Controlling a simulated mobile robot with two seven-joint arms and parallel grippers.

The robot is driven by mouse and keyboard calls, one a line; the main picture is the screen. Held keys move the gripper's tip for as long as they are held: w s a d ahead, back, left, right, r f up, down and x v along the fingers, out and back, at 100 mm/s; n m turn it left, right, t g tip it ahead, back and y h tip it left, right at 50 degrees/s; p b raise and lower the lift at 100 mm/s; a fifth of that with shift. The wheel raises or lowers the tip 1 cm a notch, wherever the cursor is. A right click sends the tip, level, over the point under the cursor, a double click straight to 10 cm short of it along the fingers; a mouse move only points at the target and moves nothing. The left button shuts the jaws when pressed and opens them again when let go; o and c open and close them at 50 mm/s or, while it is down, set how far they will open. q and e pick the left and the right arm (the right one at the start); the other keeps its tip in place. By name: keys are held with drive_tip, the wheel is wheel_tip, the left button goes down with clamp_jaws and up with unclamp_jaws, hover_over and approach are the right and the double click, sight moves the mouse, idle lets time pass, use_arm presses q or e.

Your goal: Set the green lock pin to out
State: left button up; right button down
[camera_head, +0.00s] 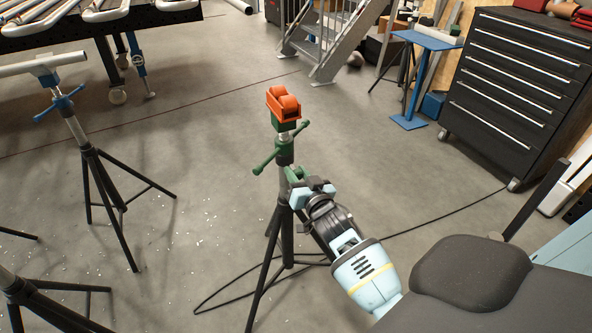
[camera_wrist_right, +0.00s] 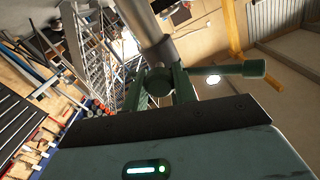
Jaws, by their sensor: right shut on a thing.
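The green lock pin (camera_head: 293,173) is on the side of a black tripod stand, just below its green crossbar handle (camera_head: 265,161). My right gripper (camera_head: 303,186) reaches the stand from the lower right and is shut on the pin. In the right wrist view, the pin's round green end (camera_wrist_right: 158,81) shows in front of the palm, close to the grey post (camera_wrist_right: 143,22). The gripper partly hides the pin, so how far it is drawn out cannot be told. My left gripper is not in view.
An orange roller head (camera_head: 284,104) tops the stand. A black drawer cabinet (camera_head: 520,75) and blue stand (camera_head: 425,60) are at the right. A black cable (camera_head: 430,228) crosses the otherwise open floor.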

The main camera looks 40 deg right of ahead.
sight(299, 177)
drive_tip(key=c, duration=1.4)
unclamp_jaws()
drive_tip(key=shift+s+a+f, duration=0.1)
drive_tip(key=shift+s+f, duration=0.05)
drive_tip(key=shift+c, duration=0.2)
drive_tip(key=o, duration=0.3)
drive_tip(key=shift+s, duration=0.1)
drive_tip(key=v, duration=0.6)
drive_tip(key=shift+s, duration=0.2)
drive_tip(key=shift+s+a, duration=0.15)
drive_tip(key=shift+s, duration=0.5)
